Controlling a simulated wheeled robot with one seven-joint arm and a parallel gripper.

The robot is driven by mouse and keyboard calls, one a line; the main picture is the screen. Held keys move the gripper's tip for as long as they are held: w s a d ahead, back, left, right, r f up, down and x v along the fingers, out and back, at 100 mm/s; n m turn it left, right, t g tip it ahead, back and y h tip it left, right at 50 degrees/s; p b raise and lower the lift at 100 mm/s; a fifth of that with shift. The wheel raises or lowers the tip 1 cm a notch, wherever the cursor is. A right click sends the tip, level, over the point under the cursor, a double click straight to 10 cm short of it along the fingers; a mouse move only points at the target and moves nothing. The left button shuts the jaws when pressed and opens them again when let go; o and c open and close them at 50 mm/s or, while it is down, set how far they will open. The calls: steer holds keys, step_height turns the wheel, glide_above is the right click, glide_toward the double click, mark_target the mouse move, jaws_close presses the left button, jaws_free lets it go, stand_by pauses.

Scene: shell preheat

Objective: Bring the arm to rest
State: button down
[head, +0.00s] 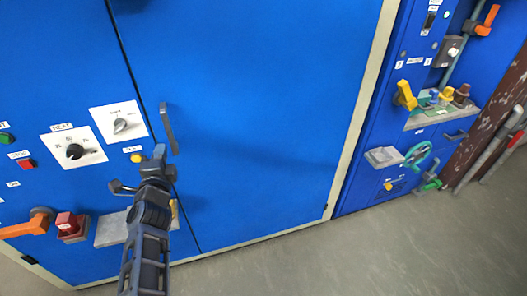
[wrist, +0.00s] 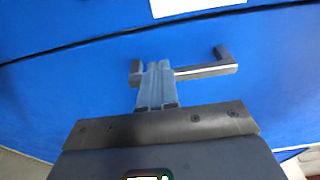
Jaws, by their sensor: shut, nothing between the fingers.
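My gripper (head: 159,153) is raised in front of the blue cabinet (head: 260,120) in the head view, just below a grey door handle (head: 169,128). In the wrist view my gripper (wrist: 158,68) has its two fingers together with nothing between them. The handle (wrist: 210,70) shows behind the fingertips there, and they hide part of it. I cannot tell whether the fingers touch the handle. My arm comes up from the bottom of the head view.
Left of my gripper are a black knob marked HEAT (head: 75,151), a grey dial (head: 121,125), a red button (head: 26,164) and an orange lever (head: 28,227). On the right are a yellow handle (head: 405,96) and a green wheel valve (head: 418,157). The grey floor (head: 330,255) is clear.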

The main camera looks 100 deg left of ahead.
steer(key=w+d+f+m+t, duration=0.1)
steer(key=w+d+f+t, duration=0.15)
steer(key=w+d, duration=0.45)
steer(key=w+d+f+m+t, duration=0.1)
steer(key=w+d+t, duration=0.2)
steer(key=w, duration=0.7)
steer(key=w+d+f+m+t, duration=0.1)
steer(key=w+d+f+t, duration=0.1)
steer(key=w+d, duration=0.5)
steer(key=w+d+m+t+h, duration=0.2)
steer(key=w+d+t, duration=0.6)
steer(key=w+d, duration=0.85)
steer(key=w+d+r+t+h, duration=0.2)
steer(key=d+t+h, duration=0.1)
steer(key=d, duration=0.7)
steer(key=w+d+r+t+h, duration=0.2)
steer(key=w+d+h, duration=0.1)
steer(key=d, duration=0.7)
steer(key=s+d+r+h, duration=0.3)
steer(key=d+r+h, duration=0.1)
steer(key=d, duration=0.4)
steer(key=s+d+r+t+h, duration=0.1)
steer(key=s+d+r+h, duration=0.3)
steer(key=d+r, duration=0.2)
steer(key=shift+d+r+h+p, duration=0.25)
steer(key=shift+d+h+p, duration=0.05)
steer(key=shift+d, duration=0.6)
